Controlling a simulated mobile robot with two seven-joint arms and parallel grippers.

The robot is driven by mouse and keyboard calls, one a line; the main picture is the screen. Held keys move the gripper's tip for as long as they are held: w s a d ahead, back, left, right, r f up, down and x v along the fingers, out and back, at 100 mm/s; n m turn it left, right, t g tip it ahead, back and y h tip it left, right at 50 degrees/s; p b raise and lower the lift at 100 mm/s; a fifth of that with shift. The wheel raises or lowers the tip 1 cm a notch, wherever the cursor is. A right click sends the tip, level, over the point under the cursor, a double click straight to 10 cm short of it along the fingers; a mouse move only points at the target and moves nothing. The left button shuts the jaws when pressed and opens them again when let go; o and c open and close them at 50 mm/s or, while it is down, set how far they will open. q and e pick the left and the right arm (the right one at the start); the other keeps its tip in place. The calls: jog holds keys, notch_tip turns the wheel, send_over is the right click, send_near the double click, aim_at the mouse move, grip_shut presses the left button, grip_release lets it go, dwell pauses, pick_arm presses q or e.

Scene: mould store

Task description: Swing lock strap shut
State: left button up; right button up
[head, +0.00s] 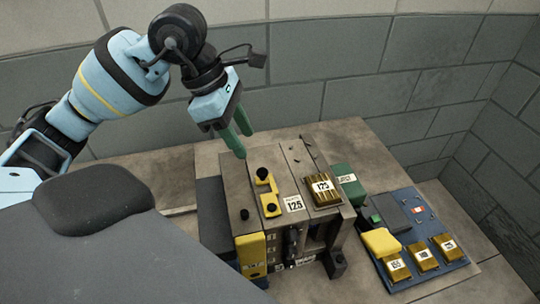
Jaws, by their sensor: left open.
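The yellow lock strap (270,205) with black knobs lies on top of a brown-grey mould block (235,188) labelled 125. It appears to lie lengthwise on one plate, beside the seam to the plate on its right. My left gripper (242,142) has green fingers. It is open and empty, above and behind the mould's back left, apart from the strap. Its fingers point down and to the right. My right gripper is not in view.
A brass block (322,190) labelled 125 sits on the mould's right part. On the right, a blue board (452,268) holds a yellow block (381,242) and several brass blocks. The bench is bare behind the mould. A stone wall rises behind.

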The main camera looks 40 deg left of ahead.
aim_at(262, 171)
pick_arm(q)
jog(key=shift+x, duration=3.9)
jog(key=shift+s+d, duration=0.1)
grip_shut()
